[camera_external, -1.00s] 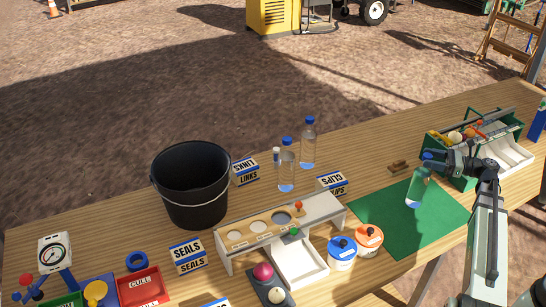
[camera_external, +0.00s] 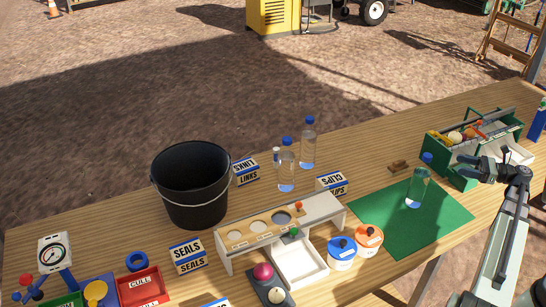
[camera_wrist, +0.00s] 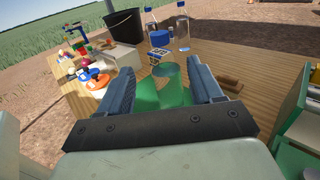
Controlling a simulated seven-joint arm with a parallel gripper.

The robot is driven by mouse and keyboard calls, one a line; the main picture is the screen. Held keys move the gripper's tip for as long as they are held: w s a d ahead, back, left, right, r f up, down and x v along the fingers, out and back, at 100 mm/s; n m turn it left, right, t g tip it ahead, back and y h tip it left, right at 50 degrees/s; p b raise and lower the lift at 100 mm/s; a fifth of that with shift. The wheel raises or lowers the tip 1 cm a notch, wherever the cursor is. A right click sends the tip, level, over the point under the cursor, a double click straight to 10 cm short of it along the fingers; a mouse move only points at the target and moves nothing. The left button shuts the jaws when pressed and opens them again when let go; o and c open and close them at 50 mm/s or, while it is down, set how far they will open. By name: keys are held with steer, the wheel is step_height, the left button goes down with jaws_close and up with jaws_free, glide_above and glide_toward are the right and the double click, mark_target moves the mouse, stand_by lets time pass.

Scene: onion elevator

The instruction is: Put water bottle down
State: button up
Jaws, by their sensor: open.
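A clear water bottle (camera_external: 418,187) with a blue cap stands upright on the green mat (camera_external: 393,231) at the right of the table. My gripper (camera_external: 477,166) is to the right of the bottle, apart from it and empty. In the wrist view the bottle (camera_wrist: 170,82) shows ahead, between my two spread fingers (camera_wrist: 160,88), with the mat (camera_wrist: 146,97) beneath it. Two more clear bottles with blue caps, a nearer one (camera_external: 286,170) and a farther one (camera_external: 308,148), stand upright at the back middle of the table.
A green toolbox (camera_external: 462,178) stands close behind my gripper. Orange (camera_external: 369,238) and blue-lidded (camera_external: 342,252) jars sit left of the mat. The mat around the bottle is clear.

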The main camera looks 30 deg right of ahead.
mark_target(421, 163)
stand_by(0.4)
step_height(421, 163, up, 6)
steer(key=w+a+n+g+h, duration=0.1)
steer(key=a+g, duration=0.1)
steer(key=a, duration=0.1)
steer(key=shift+m+h, duration=0.5)
steer(key=shift+h, duration=0.2)
steer(key=shift+d+f+x, duration=0.25)
steer(key=shift+f+x, duration=0.2)
steer(key=shift+x, duration=1.85)
steer(key=shift+d+f+x, duration=0.2)
steer(key=shift+f+x, duration=0.3)
steer(key=shift+x, duration=1.75)
steer(key=shift+d+f+x, duration=0.25)
steer(key=shift+f+x, duration=0.2)
steer(key=shift+x, duration=1.85)
steer(key=shift+w, duration=0.15)
steer(key=shift+c, duration=0.2)
jaws_close()
